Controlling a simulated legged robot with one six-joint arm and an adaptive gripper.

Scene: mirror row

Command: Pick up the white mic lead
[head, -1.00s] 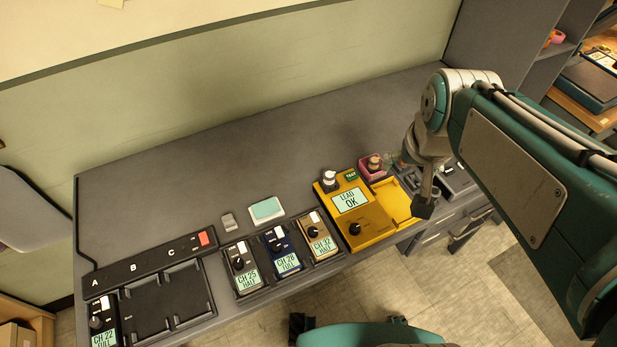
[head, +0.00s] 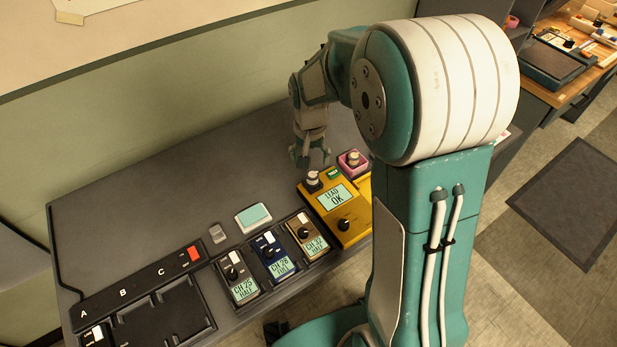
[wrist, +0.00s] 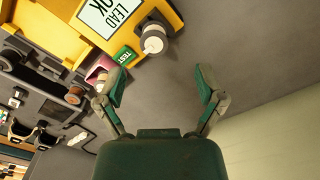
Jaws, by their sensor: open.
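A small white-and-black cylindrical piece with a white top (head: 313,180) stands at the back left corner of the yellow tester (head: 350,223), whose screen reads LEAD OK. It looks like the white mic lead, though I see no cable. It also shows in the wrist view (wrist: 153,40), ahead of my fingers and apart from them. My gripper (head: 311,158) is open and empty above the desk, just behind this piece in the head view. In the wrist view both fingers of my gripper (wrist: 162,85) are spread with bare desk between them.
A pink holder (head: 353,163) with a brown-topped piece sits close right of my gripper. Brown (head: 307,236), blue (head: 273,258) and dark (head: 238,277) packs stand in a row left of the tester. A charger tray (head: 150,315) lies far left. The back left desk is clear.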

